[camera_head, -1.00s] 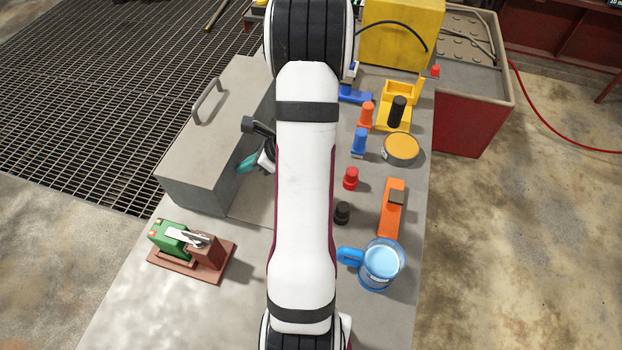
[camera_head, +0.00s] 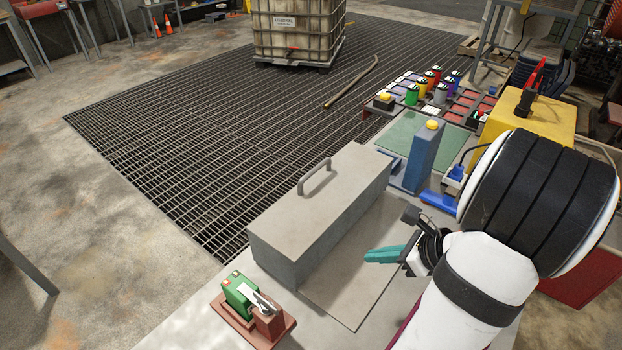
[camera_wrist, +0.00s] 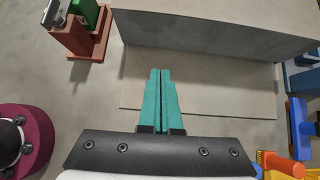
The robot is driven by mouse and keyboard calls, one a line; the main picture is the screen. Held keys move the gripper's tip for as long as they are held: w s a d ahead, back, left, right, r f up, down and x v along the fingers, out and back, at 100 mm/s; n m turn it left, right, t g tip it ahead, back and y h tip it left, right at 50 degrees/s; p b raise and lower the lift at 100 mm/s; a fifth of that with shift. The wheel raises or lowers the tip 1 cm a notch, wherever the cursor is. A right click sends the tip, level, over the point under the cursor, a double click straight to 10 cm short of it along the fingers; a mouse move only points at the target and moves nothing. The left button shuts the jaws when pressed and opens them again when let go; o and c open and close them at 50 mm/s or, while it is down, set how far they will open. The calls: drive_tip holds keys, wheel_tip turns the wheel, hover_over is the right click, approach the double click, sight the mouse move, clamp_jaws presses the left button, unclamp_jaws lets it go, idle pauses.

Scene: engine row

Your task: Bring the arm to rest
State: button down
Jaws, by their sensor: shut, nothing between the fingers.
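My gripper (camera_head: 384,254) has teal fingers and shows at the right of the head view, in front of the long side of a grey metal box with a handle (camera_head: 325,200). In the wrist view the two fingers (camera_wrist: 161,78) lie side by side, closed, with nothing between them. They are over a flat grey plate (camera_wrist: 205,95) in front of the box. My white arm reaches in from the lower right of the head view and hides part of the bench behind it.
A green and brown block fixture (camera_head: 252,308) stands at the bench's front left. A blue post with a yellow button (camera_head: 424,155) and a yellow box (camera_head: 535,118) stand behind. Coloured cylinders (camera_head: 432,82) fill a rack further back. Floor grating (camera_head: 200,130) lies left of the bench.

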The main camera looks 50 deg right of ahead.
drive_tip(key=w+a+r+n+g+y, duration=0.25)
drive_tip(key=w+a+n, duration=0.3)
drive_tip(key=a, duration=0.35)
drive_tip(key=w+a+r+n+g+y, duration=0.1)
drive_tip(key=w+a+r+n+y, duration=0.15)
drive_tip(key=w+a+n, duration=0.45)
drive_tip(key=s+a+r+n+g+h, duration=0.1)
drive_tip(key=s+a+n+g, duration=0.1)
drive_tip(key=s+a+n, duration=0.4)
drive_tip(key=s+a+r+n+g+h, duration=0.1)
drive_tip(key=s+a+n, duration=0.5)
drive_tip(key=a+n, duration=0.6)
drive_tip(key=shift+a+g+h, duration=0.35)
drive_tip(key=shift+g+h, duration=0.25)
drive_tip(key=shift+g, duration=0.65)
